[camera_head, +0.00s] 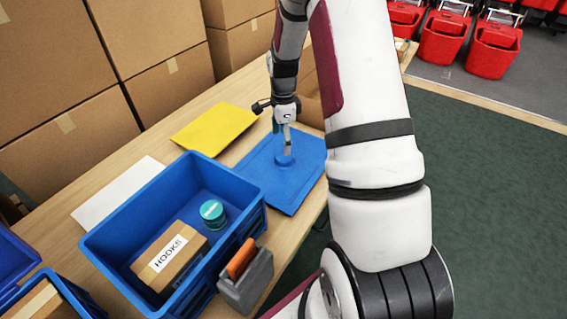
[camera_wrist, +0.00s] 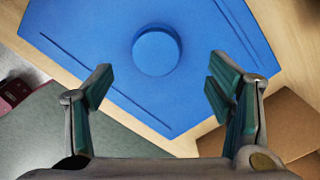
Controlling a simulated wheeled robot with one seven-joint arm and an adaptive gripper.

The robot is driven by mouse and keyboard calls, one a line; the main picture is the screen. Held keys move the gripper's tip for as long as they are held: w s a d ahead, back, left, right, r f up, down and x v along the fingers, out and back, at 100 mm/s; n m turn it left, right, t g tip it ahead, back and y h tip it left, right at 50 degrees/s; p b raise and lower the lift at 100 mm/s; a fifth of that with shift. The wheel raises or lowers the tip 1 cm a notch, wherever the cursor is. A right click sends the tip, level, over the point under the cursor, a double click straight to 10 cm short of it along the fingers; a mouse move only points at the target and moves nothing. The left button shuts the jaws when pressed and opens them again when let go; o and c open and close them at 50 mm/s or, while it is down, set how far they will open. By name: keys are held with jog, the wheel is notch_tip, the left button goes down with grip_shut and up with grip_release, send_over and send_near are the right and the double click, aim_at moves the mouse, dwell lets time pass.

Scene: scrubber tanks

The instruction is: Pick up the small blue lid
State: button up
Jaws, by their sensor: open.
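The small blue lid (camera_head: 284,161) is a round, low disc that lies on a flat blue panel (camera_head: 293,193) on the table. In the wrist view the lid (camera_wrist: 157,50) shows whole, ahead of the fingertips and near the middle. My gripper (camera_head: 286,146) is right above the lid in the head view and hides part of it. In the wrist view my gripper (camera_wrist: 160,86) has its two fingers wide apart with nothing between them. I cannot tell the exact height of the fingertips over the lid.
A blue crate (camera_head: 133,202) holds a box labelled HOOKS (camera_head: 169,256) and a teal-topped round tin (camera_head: 212,213). A yellow sheet (camera_head: 214,129) and a white sheet (camera_head: 117,193) lie on the wooden table. Cardboard boxes (camera_head: 150,40) stand behind.

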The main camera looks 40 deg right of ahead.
aim_at(285, 161)
jog(key=shift+s+f, duration=0.15)
jog(key=shift+f, duration=1.6)
jog(key=shift+s+f, duration=0.1)
jog(key=shift+f, duration=1.6)
jog(key=shift+c, duration=0.3)
jog(key=c, duration=1.3)
